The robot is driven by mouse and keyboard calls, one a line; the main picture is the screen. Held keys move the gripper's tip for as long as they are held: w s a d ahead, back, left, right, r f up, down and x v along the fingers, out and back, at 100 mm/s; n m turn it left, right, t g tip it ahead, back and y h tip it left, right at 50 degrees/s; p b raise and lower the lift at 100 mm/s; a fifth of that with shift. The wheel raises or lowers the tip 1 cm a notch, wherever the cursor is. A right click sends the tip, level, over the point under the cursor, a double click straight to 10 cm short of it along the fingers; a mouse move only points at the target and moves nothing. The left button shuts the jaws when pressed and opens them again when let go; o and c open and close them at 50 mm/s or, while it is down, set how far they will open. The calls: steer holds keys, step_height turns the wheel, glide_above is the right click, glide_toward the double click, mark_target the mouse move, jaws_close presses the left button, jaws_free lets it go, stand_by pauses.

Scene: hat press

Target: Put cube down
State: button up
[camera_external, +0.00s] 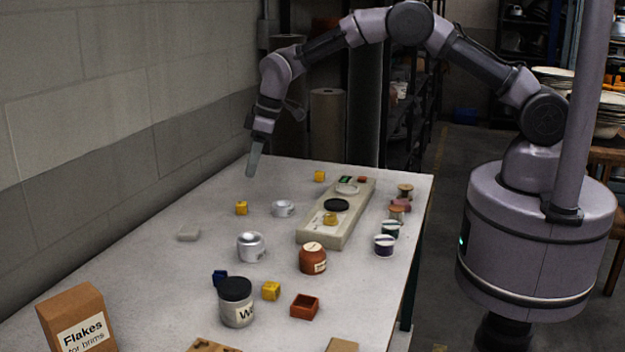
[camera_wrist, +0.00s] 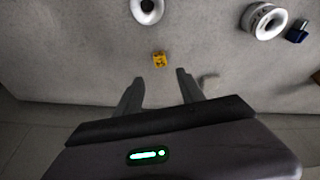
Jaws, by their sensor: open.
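A yellow cube (camera_external: 241,208) sits on the table near its left edge, beside a silver ring-shaped piece (camera_external: 283,208). In the wrist view the same cube (camera_wrist: 159,59) lies on the table, just beyond the space between my two fingertips. My gripper (camera_external: 252,172) is above the far left part of the table, pointing down. In the wrist view my gripper (camera_wrist: 158,80) has its fingers spread with nothing between them. Two more yellow cubes stand on the table, one at the back (camera_external: 320,176) and one near the front (camera_external: 271,290).
A pale block (camera_external: 188,233), a silver jar (camera_external: 250,246) and a dark blue cube (camera_external: 220,279) stand nearby. A long beige stand (camera_external: 320,236) lies to the right. A brown pot (camera_external: 313,258) and a dark-lidded jar (camera_external: 236,302) stand closer. A wall borders the left side.

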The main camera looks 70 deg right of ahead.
steer(key=s+d+r+m+t, duration=0.1)
steer(key=s+r+m, duration=0.1)
steer(key=s+r, duration=0.7)
steer(key=s+d+r+m, duration=0.1)
steer(key=s+r+m, duration=0.1)
steer(key=s+r, duration=0.7)
steer(key=s+r+m+t, duration=0.1)
steer(key=s+r, duration=0.2)
steer(key=s, duration=0.4)
steer(key=s+r+m, duration=0.1)
steer(key=s+r, duration=0.2)
steer(key=s, duration=0.4)
steer(key=s+f+m+b, duration=0.2)
steer(key=s+f, duration=0.5)
steer(key=s, duration=0.4)
steer(key=shift+s+m+t+y+b, duration=0.3)
steer(key=shift+m+y+b, duration=0.1)
steer(key=shift+b, duration=0.3)
steer(key=shift+o, duration=0.5)
steer(key=shift+d, duration=0.1)
